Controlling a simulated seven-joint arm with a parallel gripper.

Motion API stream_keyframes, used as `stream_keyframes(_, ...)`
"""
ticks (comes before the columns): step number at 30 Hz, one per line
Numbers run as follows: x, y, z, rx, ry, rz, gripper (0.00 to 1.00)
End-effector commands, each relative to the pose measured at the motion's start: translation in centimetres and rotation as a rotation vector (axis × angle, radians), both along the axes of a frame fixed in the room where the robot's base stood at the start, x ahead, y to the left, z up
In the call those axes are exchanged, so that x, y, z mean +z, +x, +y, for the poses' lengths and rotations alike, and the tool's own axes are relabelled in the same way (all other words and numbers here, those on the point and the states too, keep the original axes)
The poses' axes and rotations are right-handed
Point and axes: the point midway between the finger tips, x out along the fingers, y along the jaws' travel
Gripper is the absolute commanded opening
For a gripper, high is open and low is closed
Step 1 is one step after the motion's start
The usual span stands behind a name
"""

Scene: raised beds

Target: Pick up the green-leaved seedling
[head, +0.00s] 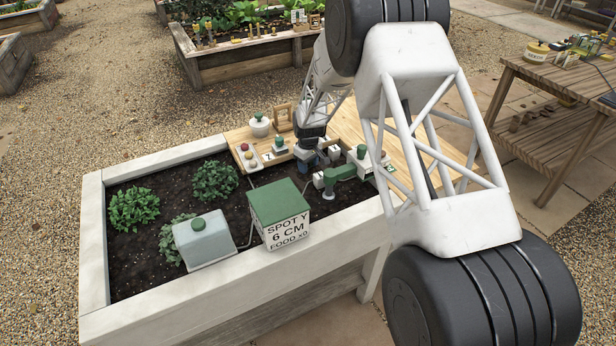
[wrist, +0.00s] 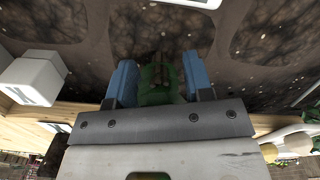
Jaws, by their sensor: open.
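Leafy green plants grow in the dark soil of the raised bed: a bright green one (head: 135,208) at the left, a darker one (head: 214,180) behind, and one (head: 172,240) partly hidden by a pale box. I cannot tell which is the green-leaved seedling.
A pale box with a green knob (head: 205,240) and a green-lidded labelled box (head: 279,213) stand along the bed's front. A green-and-white device (head: 340,173) is close to my gripper's right.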

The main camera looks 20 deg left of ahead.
Motion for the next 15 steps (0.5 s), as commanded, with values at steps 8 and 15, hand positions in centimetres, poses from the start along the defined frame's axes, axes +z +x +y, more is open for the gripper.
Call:
stream_keyframes(8, 0.01, 0.0, 0.0, 0.0, 0.0, 0.0, 0.27)
stream_keyframes(15, 0.03, 0.0, 0.01, 0.0, 0.0, 0.0, 0.0)
